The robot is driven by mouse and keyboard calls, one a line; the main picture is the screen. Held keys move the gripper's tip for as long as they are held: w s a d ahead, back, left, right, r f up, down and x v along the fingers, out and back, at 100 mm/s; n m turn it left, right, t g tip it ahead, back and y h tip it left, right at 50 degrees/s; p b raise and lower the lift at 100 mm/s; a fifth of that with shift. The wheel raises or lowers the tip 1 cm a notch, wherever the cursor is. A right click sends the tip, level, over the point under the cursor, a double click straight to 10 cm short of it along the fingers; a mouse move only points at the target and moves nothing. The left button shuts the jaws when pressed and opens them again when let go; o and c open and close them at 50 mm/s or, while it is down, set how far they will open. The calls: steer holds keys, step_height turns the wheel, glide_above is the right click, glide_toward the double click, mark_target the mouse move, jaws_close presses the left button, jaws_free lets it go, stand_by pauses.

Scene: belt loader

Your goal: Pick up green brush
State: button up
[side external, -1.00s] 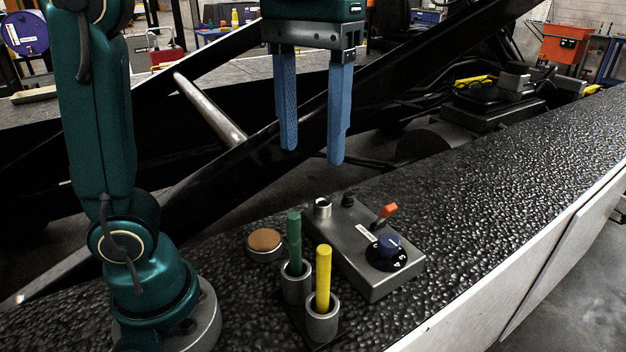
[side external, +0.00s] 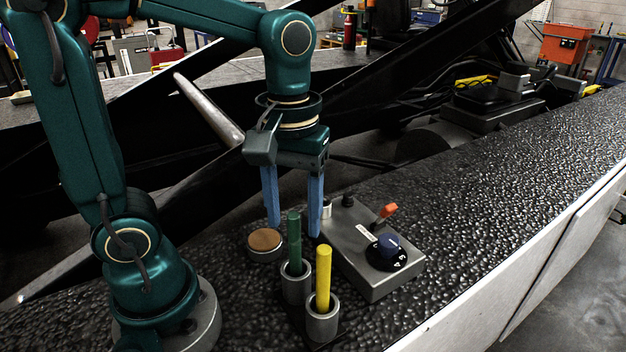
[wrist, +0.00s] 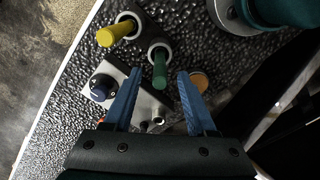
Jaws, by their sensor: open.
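The green brush (side external: 294,240) is a green rod standing upright in a grey cup (side external: 296,284). It also shows in the wrist view (wrist: 160,70), just beyond and between the two fingertips. My gripper (side external: 296,232) points down with its two blue fingers apart and nothing between them. In the side view the fingers appear behind the green brush, one on each side of it in the picture. In the wrist view my gripper (wrist: 157,73) opens toward the brush. I cannot see any contact.
A yellow rod (side external: 323,278) stands in a second cup close in front. A grey control box (side external: 372,272) with a dark knob and an orange lever (side external: 388,211) lies to the right. A round brown-topped pad (side external: 264,240) is to the left. The belt farther right is clear.

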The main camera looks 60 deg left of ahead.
mark_target(295, 251)
steer(key=shift+f, duration=3.45)
jaws_close()
